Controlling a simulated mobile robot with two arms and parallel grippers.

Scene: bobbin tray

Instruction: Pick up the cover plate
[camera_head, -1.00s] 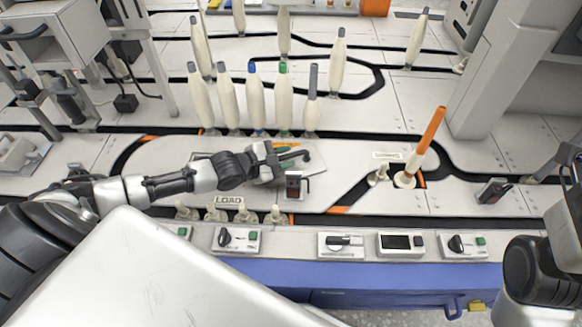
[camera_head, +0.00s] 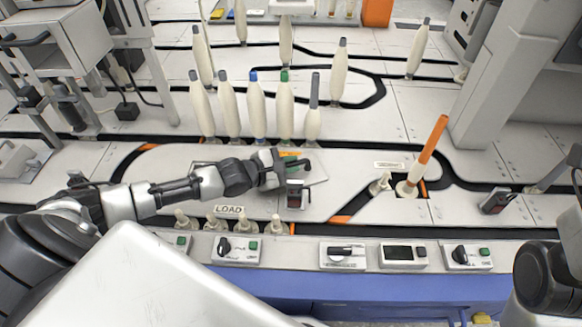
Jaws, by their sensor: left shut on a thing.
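The cover plate (camera_head: 317,169) is a thin light grey plate at the middle of the bench in the head view. Part of it shows to the right of my left gripper (camera_head: 289,170), which hides the rest. My left gripper is shut on the plate, at a small green part between its fingers. Whether the plate is clear of the bench surface is hard to tell. My right gripper is out of view; only part of my right arm shows at the lower right.
Several cream bobbins (camera_head: 285,105) stand upright behind the gripper. An orange-tipped bobbin (camera_head: 424,160) leans to the right. A small black and red device (camera_head: 296,195) is just in front of the gripper. Several short pegs (camera_head: 229,219) stand near the LOAD label (camera_head: 229,209). Control boxes (camera_head: 342,256) line the front edge.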

